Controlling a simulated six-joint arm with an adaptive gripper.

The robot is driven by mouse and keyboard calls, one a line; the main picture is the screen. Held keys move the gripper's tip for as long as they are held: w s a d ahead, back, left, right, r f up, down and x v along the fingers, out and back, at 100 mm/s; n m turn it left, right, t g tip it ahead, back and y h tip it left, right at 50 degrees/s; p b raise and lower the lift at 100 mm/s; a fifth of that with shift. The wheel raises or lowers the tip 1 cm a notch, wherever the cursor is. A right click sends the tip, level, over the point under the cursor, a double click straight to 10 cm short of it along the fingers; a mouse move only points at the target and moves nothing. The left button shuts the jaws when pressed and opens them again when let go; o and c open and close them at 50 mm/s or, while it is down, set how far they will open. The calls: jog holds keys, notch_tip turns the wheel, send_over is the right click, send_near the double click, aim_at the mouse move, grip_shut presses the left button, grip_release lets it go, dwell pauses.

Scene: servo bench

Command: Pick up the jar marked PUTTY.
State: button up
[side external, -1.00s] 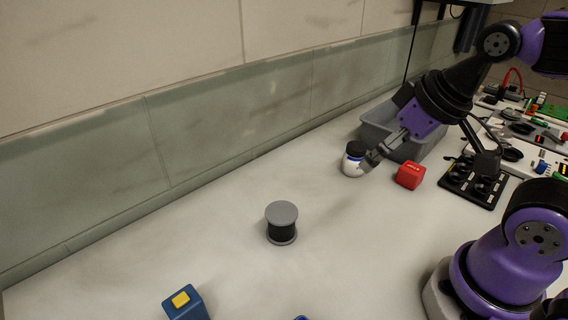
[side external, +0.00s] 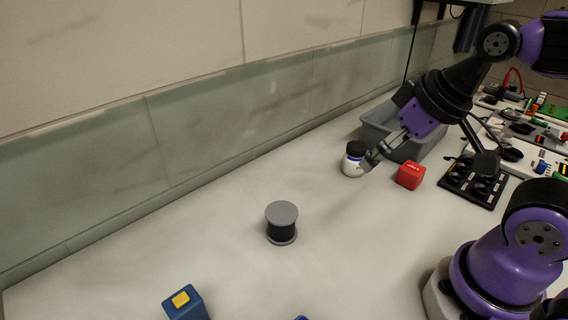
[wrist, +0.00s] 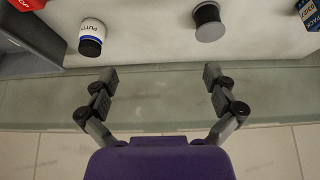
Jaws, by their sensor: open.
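The jar marked PUTTY (wrist: 92,31) is white with a blue band and a black lid. In the side view the jar (side external: 352,167) stands upright on the bench, in front of the grey bin. My gripper (wrist: 160,74) is open, with nothing between its fingers. In the wrist view the jar lies beyond the left fingertip, outside the gap. In the side view my gripper (side external: 373,157) is just right of the jar and overlaps its edge; I cannot tell whether they touch.
A grey bin (side external: 435,149) stands behind the jar. A red block (side external: 409,175) sits to its right. A black and grey spool (side external: 282,222) stands farther left, with a blue block (side external: 186,305) in front. A low wall (side external: 200,140) runs along the bench's back. The bench between is clear.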

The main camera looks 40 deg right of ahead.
jog(key=n+g, duration=0.4)
jog(key=g, duration=0.2)
send_over(357, 145)
notch_tip(357, 145, down, 5)
jog(key=shift+a+f, duration=0.1)
jog(key=shift+f, duration=0.05)
notch_tip(357, 145, down, 5)
jog(key=shift+r, duration=0.1)
notch_tip(357, 145, down, 6)
jog(key=shift+s+r, duration=0.1)
jog(key=shift+r, duration=0.05)
jog(key=c, duration=1.3)
